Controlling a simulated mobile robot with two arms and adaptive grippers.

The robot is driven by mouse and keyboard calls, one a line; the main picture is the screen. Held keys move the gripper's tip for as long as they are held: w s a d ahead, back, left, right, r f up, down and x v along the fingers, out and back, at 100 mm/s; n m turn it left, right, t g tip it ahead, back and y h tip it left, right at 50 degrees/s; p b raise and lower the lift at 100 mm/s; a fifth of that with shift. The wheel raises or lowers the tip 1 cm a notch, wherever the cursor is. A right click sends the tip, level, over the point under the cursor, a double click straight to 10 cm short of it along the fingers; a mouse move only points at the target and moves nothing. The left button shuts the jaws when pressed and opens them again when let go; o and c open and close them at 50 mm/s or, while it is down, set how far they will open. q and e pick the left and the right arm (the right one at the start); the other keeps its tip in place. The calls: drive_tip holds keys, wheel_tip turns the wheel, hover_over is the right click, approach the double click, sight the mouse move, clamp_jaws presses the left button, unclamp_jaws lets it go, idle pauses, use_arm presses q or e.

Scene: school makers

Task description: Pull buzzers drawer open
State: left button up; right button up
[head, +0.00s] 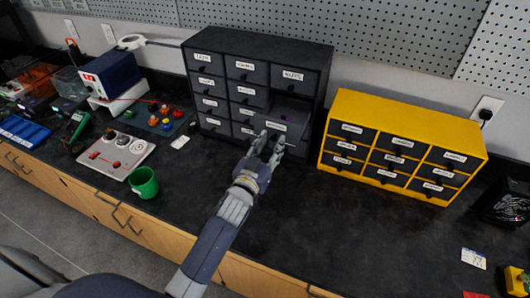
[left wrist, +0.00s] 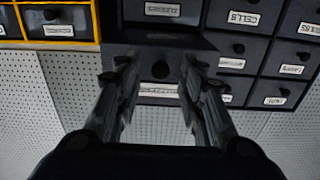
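A dark cabinet (head: 258,52) of labelled drawers stands against the back wall. One right-column drawer (head: 283,122) sticks out from it, with something purple just visible inside. Its label is too small to read in the head view and blurred in the left wrist view. My left gripper (head: 270,146) is in front of this drawer. In the left wrist view the gripper (left wrist: 158,72) has its fingers apart, on either side of the drawer's round dark knob (left wrist: 160,70), with gaps to the knob. My right gripper is not in view.
A yellow cabinet (head: 335,117) of small drawers stands to the right. A green cup (head: 144,183), a grey panel (head: 117,156) and a blue power unit (head: 111,73) are on the left. The dark worktop (head: 310,225) at front centre is clear.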

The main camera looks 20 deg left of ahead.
use_arm(q)
drive_tip(key=s, duration=1.1)
drive_tip(key=shift+s+a, duration=0.2)
drive_tip(key=shift+s, duration=0.2)
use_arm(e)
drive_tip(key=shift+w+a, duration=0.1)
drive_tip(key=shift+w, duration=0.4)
